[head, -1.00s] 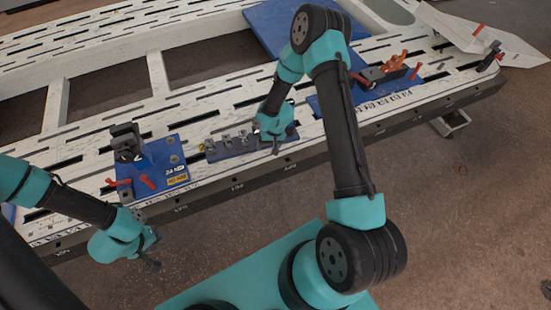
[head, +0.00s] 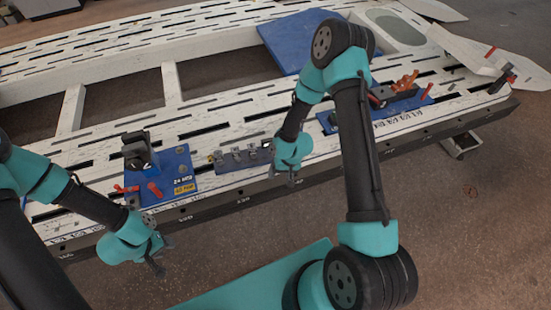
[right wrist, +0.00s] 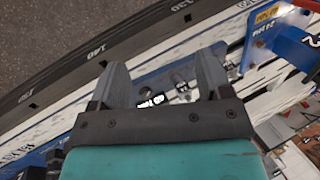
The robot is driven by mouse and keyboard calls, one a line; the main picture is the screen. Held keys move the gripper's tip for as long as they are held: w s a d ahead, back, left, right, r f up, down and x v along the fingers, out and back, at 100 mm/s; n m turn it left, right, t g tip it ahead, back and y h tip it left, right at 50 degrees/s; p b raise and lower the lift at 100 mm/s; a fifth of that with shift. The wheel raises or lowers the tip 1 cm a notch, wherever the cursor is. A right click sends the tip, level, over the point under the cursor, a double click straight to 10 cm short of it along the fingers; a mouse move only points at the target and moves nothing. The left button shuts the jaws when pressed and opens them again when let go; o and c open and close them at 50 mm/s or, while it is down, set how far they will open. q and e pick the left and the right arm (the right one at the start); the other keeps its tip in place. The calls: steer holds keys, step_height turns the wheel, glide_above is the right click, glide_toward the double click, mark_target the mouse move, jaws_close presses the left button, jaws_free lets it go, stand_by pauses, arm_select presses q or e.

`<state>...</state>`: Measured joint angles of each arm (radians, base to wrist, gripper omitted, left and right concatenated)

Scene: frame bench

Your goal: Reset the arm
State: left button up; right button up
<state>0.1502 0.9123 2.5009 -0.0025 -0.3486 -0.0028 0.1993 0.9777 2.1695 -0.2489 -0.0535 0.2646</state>
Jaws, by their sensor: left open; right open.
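My left gripper (head: 157,262) hangs in front of the bench's front edge at the left of the head view, open and empty. My right gripper (head: 292,180) is at the bench's front edge, just right of a grey strip (head: 228,160) carrying several small metal parts. In the right wrist view the right gripper (right wrist: 160,85) shows two fingers spread apart. Small metal parts (right wrist: 180,86) show between and beyond the fingers; I see nothing gripped. My right arm covers part of the bench in the head view.
The slotted white bench (head: 215,100) bears a blue plate with a black clamp (head: 178,165) and red handles at left. Another blue fixture (head: 330,122) with orange and red parts stands at right. A blue panel (head: 290,40) lies behind. Floor in front is clear.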

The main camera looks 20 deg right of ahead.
steer(key=s+a+r, duration=0.1)
steer(key=s+r, duration=0.1)
steer(key=s, duration=0.4)
steer(key=s+a+r, duration=0.1)
steer(key=s+r, duration=0.1)
steer(key=s, duration=0.4)
steer(key=shift+a+n, duration=0.25)
steer(key=shift+n, duration=0.15)
